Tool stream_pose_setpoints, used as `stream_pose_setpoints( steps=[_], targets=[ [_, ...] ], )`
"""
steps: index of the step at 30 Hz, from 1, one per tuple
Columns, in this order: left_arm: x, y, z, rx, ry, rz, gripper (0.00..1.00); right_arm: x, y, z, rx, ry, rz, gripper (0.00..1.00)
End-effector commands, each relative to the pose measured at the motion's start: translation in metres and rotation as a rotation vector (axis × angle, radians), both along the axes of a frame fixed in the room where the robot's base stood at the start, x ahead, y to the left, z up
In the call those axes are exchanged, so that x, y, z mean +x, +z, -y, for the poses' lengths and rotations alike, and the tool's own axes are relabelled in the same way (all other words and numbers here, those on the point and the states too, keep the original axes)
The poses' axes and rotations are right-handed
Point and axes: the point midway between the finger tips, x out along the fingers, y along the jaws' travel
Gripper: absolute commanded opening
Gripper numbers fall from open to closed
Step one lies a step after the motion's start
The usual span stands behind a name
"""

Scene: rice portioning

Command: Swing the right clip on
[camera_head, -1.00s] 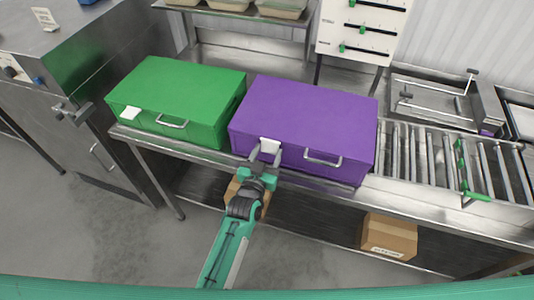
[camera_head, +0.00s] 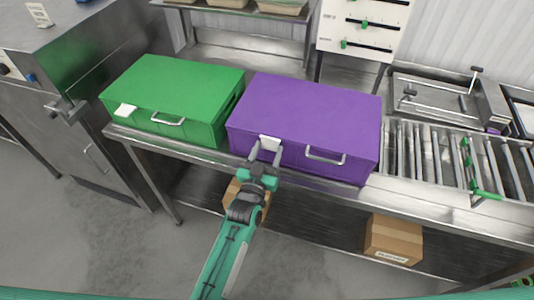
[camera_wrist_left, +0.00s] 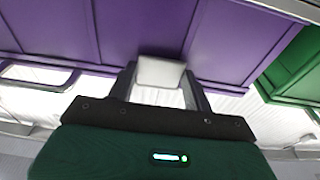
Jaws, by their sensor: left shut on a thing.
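The purple box (camera_head: 310,115) stands on the metal bench, its lid down, with a metal handle (camera_head: 326,156) on its front. A white clip or tag (camera_head: 270,142) sits on the box's front left of the handle. My left gripper (camera_head: 266,152) is shut on this white clip; the left wrist view shows the white piece (camera_wrist_left: 160,73) between the two dark fingers, against the purple front. No other clip shows clearly on the purple box. My right gripper is not in view.
A green box (camera_head: 180,95) with a white tag (camera_head: 125,110) stands left of the purple box. A roller conveyor (camera_head: 430,155) lies to the right. A cardboard box (camera_head: 393,238) is on the shelf below. A slider panel (camera_head: 362,30) stands behind.

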Motion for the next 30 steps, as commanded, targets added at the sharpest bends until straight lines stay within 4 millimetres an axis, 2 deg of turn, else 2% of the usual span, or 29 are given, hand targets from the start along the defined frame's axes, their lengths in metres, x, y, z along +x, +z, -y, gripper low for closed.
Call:
stream_pose_setpoints(
  steps=[3, 4, 6, 7, 15, 19, 23, 30],
  targets=[
    [0.0, 0.001, 0.0, -0.001, 0.0, 0.001, 0.28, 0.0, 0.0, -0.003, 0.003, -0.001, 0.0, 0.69],
    [0.0, 0.001, 0.0, -0.001, 0.0, 0.001, 0.57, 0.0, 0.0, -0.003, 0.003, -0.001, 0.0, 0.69],
    [0.0, 0.001, 0.0, -0.001, 0.0, 0.001, 0.7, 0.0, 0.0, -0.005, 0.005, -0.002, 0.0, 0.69],
    [0.0, 0.001, 0.0, -0.001, 0.0, 0.001, 0.73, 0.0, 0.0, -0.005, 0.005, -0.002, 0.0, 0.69],
    [-0.001, 0.0, 0.0, -0.001, 0.0, 0.0, 0.73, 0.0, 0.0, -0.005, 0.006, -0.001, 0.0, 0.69],
    [-0.008, -0.002, -0.002, -0.001, 0.0, 0.0, 0.73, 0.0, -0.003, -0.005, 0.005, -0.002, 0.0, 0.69],
    [-0.025, -0.008, -0.008, -0.001, 0.0, -0.001, 0.73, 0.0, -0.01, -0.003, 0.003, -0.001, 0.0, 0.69],
    [-0.072, -0.017, -0.023, 0.0, 0.0, -0.002, 0.73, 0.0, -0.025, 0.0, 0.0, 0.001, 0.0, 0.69]
  ],
)
